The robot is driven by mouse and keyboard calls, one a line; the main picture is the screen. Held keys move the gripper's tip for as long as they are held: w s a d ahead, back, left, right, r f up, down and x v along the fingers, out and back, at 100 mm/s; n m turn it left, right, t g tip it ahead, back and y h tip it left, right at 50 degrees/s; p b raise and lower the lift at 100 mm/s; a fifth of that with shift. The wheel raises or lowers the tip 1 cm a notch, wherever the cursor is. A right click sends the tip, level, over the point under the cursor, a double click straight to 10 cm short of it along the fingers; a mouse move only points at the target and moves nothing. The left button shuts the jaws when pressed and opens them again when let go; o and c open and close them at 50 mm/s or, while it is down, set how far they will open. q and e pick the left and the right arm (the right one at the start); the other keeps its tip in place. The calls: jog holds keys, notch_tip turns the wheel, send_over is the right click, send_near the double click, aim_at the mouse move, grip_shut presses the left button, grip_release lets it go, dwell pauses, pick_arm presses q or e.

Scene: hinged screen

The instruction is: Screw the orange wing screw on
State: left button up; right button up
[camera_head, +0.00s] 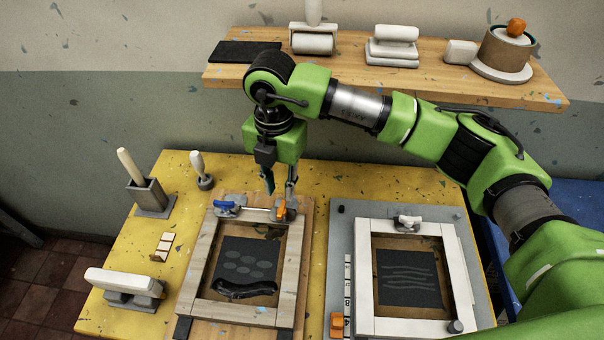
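A wooden hinged screen frame (291,262) lies on a wooden base on the yellow table. At its back edge a bar carries a blue wing screw (229,206) at the left and the small orange wing screw (281,209) at the right. My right gripper (280,189) points down just above the orange wing screw. Its two fingers are apart, one on each side in the picture, and nothing shows held between them. I cannot tell whether a fingertip touches the screw or how far the screw is seated. My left gripper is out of view.
A second, white screen frame (455,262) stands on a grey base at the right, with an orange block (338,323) near its front left. A tool holder (150,195) and a white-handled squeegee (124,283) stand at the left. A wooden shelf (345,72) spans the wall behind my arm.

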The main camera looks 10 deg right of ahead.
aim_at(281, 207)
jog(key=shift+f, duration=0.3)
notch_tip(281, 207, down, 6)
jog(key=b, duration=0.2)
jog(key=shift+s+r+b, duration=0.1)
jog(key=shift+b, duration=0.2)
jog(key=shift+f, duration=0.3)
jog(key=shift+c, duration=0.8)
jog(key=shift+r, duration=0.1)
grip_shut()
jog(key=shift+m, duration=0.3)
jog(key=m, duration=0.4)
jog(key=shift+r, duration=0.1)
jog(key=m, duration=0.8)
jog(key=shift+o, duration=0.2)
grip_release()
jog(key=shift+r+m, duration=0.1)
jog(key=shift+m, duration=0.6)
jog(key=o, duration=0.3)
